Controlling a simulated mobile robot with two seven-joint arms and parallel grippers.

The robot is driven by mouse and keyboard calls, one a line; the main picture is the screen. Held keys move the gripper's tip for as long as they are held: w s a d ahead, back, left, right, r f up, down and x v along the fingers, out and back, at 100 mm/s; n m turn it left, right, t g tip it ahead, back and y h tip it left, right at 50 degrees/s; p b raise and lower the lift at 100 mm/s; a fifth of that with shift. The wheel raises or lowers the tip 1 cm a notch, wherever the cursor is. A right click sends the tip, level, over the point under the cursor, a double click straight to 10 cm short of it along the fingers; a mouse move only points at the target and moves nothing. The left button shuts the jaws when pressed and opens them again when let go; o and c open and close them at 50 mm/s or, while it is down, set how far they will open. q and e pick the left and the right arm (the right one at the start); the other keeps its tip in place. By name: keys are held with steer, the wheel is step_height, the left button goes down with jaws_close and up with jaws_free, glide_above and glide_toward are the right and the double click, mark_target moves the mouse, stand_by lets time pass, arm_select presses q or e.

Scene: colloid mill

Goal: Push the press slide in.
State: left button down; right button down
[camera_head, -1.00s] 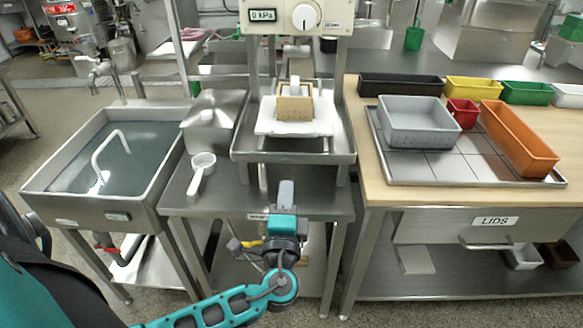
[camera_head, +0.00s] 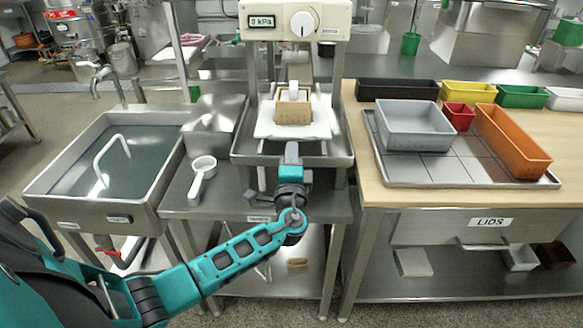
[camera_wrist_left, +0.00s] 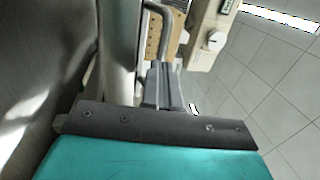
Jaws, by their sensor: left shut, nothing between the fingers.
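The press (camera_head: 296,22) has a cream head with a "0 kPa" display and a dial. Below it, a white board (camera_head: 265,128) lies in a steel tray (camera_head: 325,160); I take this part to be the press slide. A brown perforated mould (camera_head: 293,110) with a white piece on top stands on the board. My left gripper (camera_head: 292,147) is shut and empty, at the tray's front edge in the picture; I cannot tell if it touches. In the left wrist view, the shut fingers (camera_wrist_left: 164,85) point toward the mould (camera_wrist_left: 154,36). My right gripper is out of view.
A sink (camera_head: 130,160) stands left, with a white ladle (camera_head: 202,175) on the steel bench beside it. A wooden table (camera_head: 375,195) at right carries a grey bin (camera_head: 413,128) and several coloured bins. The tray's front edge and bench lie close around my left arm.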

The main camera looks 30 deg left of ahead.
arm_select(q)
steer(key=shift+w+a+r, duration=0.1)
steer(key=shift+w+a, duration=0.2)
steer(key=shift+w, duration=0.2)
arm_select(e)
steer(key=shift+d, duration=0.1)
